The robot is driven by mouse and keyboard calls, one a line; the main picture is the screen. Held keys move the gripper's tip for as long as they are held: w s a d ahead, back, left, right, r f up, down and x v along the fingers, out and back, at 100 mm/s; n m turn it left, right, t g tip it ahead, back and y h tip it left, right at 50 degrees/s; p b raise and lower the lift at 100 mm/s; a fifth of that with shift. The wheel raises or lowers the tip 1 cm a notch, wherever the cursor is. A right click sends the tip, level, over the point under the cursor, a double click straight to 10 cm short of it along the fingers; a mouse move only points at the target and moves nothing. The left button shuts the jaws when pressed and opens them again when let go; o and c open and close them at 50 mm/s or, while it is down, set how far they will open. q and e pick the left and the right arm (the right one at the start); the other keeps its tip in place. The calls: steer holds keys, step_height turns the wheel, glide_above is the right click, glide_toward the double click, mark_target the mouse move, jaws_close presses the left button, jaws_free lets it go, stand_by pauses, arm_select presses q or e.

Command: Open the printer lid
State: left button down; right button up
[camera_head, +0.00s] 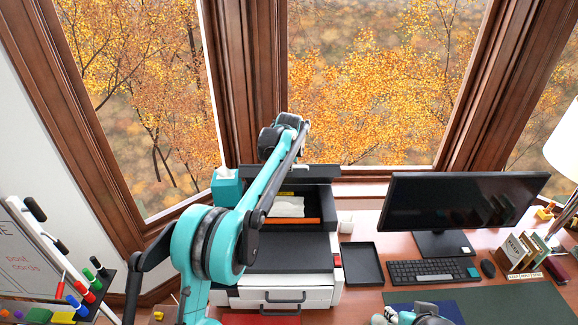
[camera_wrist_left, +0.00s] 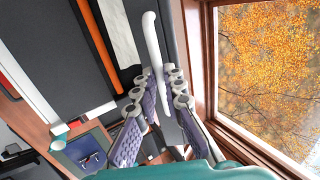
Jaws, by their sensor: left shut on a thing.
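The printer (camera_head: 288,291) stands on the desk below the window, with a white lower body and a dark top. Its dark lid (camera_head: 318,172) is raised at the back, and the bay shows white paper and an orange strip. In the left wrist view, my left gripper (camera_wrist_left: 158,80) is shut on a white bar handle (camera_wrist_left: 152,40) beside the dark lid panel (camera_wrist_left: 176,35). In the head view my own arm hides the left fingers. Part of my right gripper (camera_head: 418,315) shows at the bottom edge; its fingers are not clear.
A black tray (camera_head: 361,264), monitor (camera_head: 462,203), keyboard (camera_head: 432,272) and books (camera_head: 522,250) are right of the printer. A teal tissue box (camera_head: 226,187) stands behind it at the left. A whiteboard with markers (camera_head: 77,306) is at lower left. The window frame is close behind.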

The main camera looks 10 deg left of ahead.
arm_select(q)
steer(key=c, duration=1.6)
jaws_free()
steer(key=v, duration=1.2)
steer(key=shift+s+a+f, duration=0.1)
steer(key=s+a+f+n+b, duration=0.1)
steer(key=s+f+n+b, duration=0.4)
steer(key=s, duration=0.5)
steer(key=s+a+f+n+b, duration=0.1)
steer(key=s+f+n+b, duration=0.1)
steer(key=s+f+b, duration=0.6)
steer(key=s+f+n+t+h+b, duration=0.1)
steer(key=s+f+n+b, duration=0.7)
steer(key=s+f, duration=1.3)
steer(key=shift+s+f+n+t+b, duration=0.3)
steer(key=shift+s+f+b, duration=0.1)
steer(key=shift+f+b, duration=0.5)
